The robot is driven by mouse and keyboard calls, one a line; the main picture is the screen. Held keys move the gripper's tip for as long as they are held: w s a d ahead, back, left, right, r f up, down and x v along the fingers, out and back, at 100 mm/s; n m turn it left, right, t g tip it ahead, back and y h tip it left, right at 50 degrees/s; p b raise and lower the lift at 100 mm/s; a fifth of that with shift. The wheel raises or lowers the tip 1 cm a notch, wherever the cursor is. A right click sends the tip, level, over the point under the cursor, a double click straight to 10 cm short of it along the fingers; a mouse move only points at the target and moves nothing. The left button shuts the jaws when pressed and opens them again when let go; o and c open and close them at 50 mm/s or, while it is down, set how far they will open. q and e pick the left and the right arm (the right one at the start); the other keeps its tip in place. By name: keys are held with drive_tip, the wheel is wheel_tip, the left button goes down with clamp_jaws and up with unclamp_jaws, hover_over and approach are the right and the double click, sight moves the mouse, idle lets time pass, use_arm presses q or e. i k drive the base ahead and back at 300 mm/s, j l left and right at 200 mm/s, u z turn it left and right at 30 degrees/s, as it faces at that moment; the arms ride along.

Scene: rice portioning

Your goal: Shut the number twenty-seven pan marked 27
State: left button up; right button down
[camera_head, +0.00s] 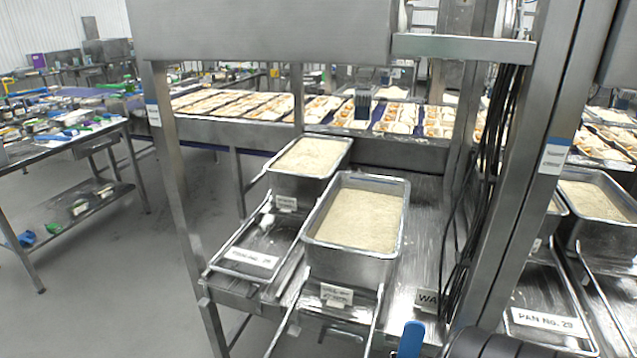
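Two steel pans of pale rice sit on rails in the steel frame. The nearer pan (352,257) sits further forward, its rails running to the bottom edge. The small tag (336,295) on its front is too blurred to read. The farther pan (283,186) sits further back to the left, with a blurred plate (251,258) on the rack in front of it. No legible 27 shows. A blue upright piece (411,340) and a dark rounded part, seemingly of my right arm, show at the bottom edge. Its fingers cannot be made out. My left gripper is out of view.
A steel post (537,190) and hanging black cables (487,170) stand right of the nearer pan. Beyond them are another rice pan (592,203) and a plate reading PAN No. 29 (548,321). A conveyor with food trays runs behind.

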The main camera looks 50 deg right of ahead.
sight(353, 238)
drive_tip(key=k+l+z, duration=0.1)
drive_tip(key=z, duration=1.65)
